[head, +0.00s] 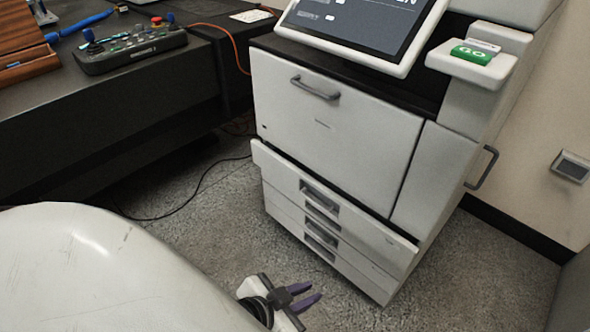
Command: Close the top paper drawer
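A large white copier (330,125) stands in the middle of the head view. Its top paper drawer (352,207) is pulled out a little, with its front panel standing proud of the drawers below and its top edge showing. The lower drawers (330,254) look flush. My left gripper (312,294) is low in front of the copier, apart from the drawer, over the speckled floor. Its two purple fingers are spread with a gap between them and nothing in it. My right gripper does not show.
A dark table (110,110) with a control panel (130,48) stands to the left of the copier. A black cable (195,182) runs over the floor. A tilted screen (360,22) and a small tray (470,66) with a green box sit on top. A side handle (483,167) sticks out right.

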